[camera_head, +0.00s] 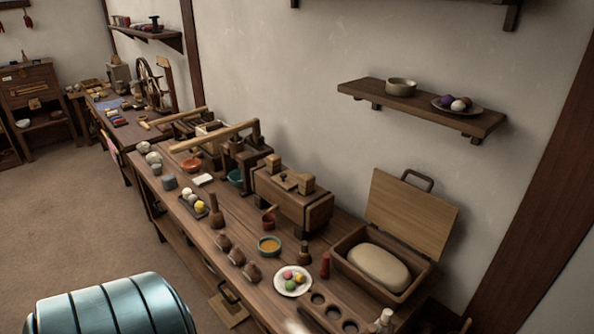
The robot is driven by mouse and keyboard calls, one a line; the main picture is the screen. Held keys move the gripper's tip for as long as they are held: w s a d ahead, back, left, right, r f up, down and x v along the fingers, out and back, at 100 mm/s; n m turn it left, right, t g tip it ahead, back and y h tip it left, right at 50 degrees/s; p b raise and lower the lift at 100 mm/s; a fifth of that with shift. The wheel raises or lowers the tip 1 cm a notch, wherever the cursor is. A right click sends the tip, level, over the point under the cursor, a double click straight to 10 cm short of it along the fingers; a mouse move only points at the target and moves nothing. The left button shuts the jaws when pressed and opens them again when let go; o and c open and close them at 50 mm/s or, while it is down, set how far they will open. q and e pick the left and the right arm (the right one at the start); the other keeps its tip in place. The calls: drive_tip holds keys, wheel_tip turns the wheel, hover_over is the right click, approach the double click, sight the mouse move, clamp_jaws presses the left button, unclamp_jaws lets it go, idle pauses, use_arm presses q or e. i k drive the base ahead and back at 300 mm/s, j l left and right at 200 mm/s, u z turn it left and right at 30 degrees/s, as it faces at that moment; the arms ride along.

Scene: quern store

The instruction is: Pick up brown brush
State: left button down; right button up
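I cannot make out for sure which thing is the brown brush. Several small brown pieces lie in a row along the front of the long wooden table (183,228), among them one piece (236,256) in the middle of the row. A taller brown piece with a narrow top (215,212) stands behind them. A similar small brown piece (304,255) stands further right, behind the plate. Any of these may be the brush. Neither of my grippers shows in this view.
A green-rimmed bowl (269,245), a white plate (292,282) with coloured balls and a red bottle (325,265) stand close by. An open wooden box (342,247) holds a pale loaf-shaped thing. A wall shelf (425,107) hangs above. Bare floor (60,215) lies left.

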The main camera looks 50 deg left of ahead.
sight(303, 259)
drive_tip(key=u, duration=1.65)
drive_tip(key=i+l, duration=0.35)
drive_tip(key=i, duration=0.1)
